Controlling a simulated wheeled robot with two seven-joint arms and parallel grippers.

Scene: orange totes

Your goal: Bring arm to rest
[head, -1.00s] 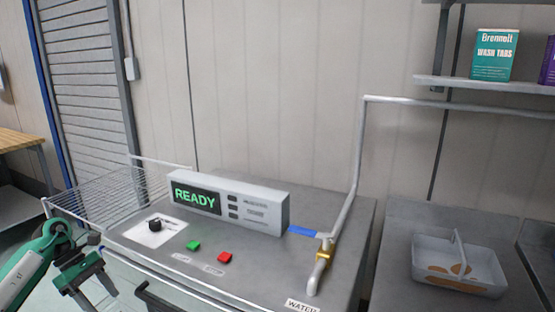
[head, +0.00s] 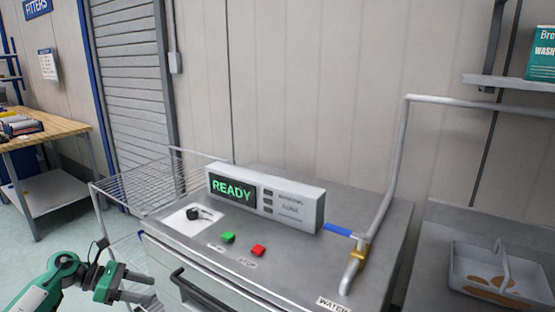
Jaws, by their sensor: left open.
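My left gripper (head: 140,288) is at the lower left, its green and grey arm coming in from the left edge. It is open and empty, in front of the wire rack and left of the washing machine's front, apart from the controls. My right gripper is not in view. The grey machine (head: 290,268) has a display box (head: 265,197) reading READY, a black knob (head: 194,214), a green button (head: 228,237) and a red button (head: 258,250).
A wire rack (head: 140,188) adjoins the machine's left side. A pipe with a blue-handled valve (head: 338,230) rises at its right. A grey tray (head: 497,270) sits on the right counter. A wooden workbench (head: 45,133) stands far left, with open floor before it.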

